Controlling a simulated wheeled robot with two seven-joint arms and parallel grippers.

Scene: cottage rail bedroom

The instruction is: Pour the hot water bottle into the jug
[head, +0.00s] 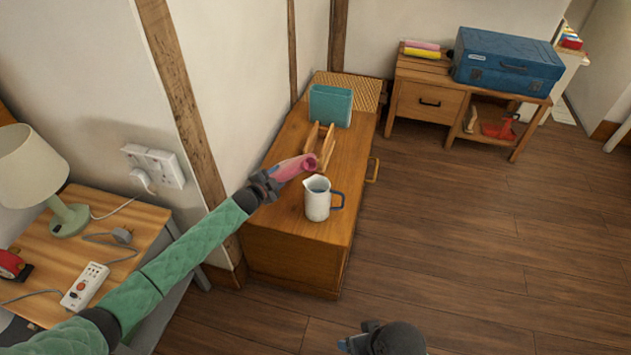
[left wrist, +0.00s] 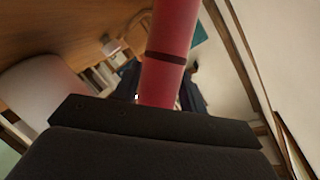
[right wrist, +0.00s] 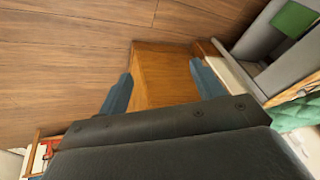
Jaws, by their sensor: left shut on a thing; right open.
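The pink hot water bottle (head: 290,168) is held by my left gripper (head: 268,184) over the wooden chest. It is tilted near level, its mouth end pointing right, up and left of the jug. In the left wrist view the pink bottle (left wrist: 168,60) with a dark band stands between the fingers. The white jug (head: 317,200) with a dark blue handle stands upright on the chest, apart from the bottle. Whether any water flows cannot be seen. My right gripper (head: 358,340) is low at the bottom of the head view; its fingers in the right wrist view (right wrist: 165,90) are apart and empty.
The wooden chest top (head: 285,215) also bears a wooden rack (head: 318,150) and a teal book (head: 330,106) behind the jug. A bedside table (head: 150,215) with a lamp (head: 68,212) and power strip (head: 85,287) is at left. The floor (head: 470,240) at right is clear.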

